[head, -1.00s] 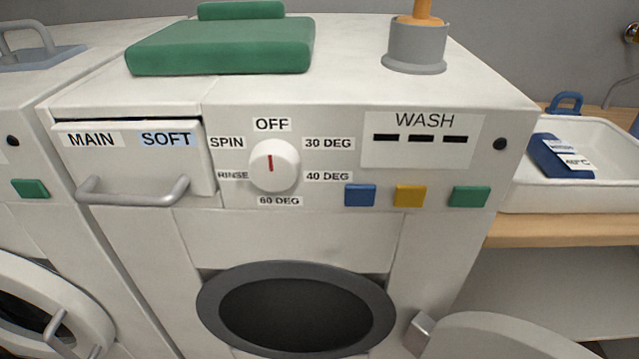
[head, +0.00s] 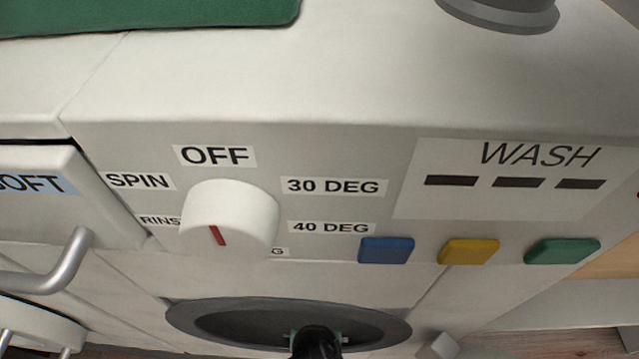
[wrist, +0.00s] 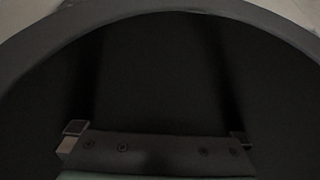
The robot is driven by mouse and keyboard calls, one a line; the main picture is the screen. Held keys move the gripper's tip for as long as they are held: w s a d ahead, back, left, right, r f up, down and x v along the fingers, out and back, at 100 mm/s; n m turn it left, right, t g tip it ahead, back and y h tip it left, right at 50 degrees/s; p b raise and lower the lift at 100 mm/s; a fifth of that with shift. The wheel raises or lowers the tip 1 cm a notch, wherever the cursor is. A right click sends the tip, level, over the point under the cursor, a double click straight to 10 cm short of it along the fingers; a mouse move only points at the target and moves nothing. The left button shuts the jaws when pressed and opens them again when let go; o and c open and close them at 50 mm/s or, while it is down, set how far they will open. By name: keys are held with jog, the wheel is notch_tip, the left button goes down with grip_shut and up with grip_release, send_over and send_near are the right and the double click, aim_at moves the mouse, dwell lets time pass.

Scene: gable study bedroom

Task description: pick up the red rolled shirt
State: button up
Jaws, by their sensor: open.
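No red rolled shirt shows in any frame. My gripper (head: 319,336) is low in the head view, in front of or inside the round door opening of the washing machine; the depth is hard to tell. In the wrist view my open gripper (wrist: 157,138) has its two fingers apart with nothing visible between them. The grey rim of the opening (wrist: 160,14) arches over the top of that view. The drum inside is very dark, and its contents cannot be made out.
The washer's dial (head: 232,218) and blue (head: 386,250), yellow (head: 469,251) and green (head: 563,251) buttons stand above the opening. A drawer handle (head: 55,268) sticks out at left. A green folded cloth (head: 150,14) and a grey holder (head: 500,12) are on top.

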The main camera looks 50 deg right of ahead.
jog(key=w+d, duration=0.4)
jog(key=d, duration=0.1)
jog(key=shift+w+b, duration=0.1)
jog(key=shift+b, duration=0.3)
jog(key=b+x, duration=0.2)
jog(key=x, duration=0.3)
jog(key=shift+w+d, duration=0.2)
jog(key=c, duration=1.4)
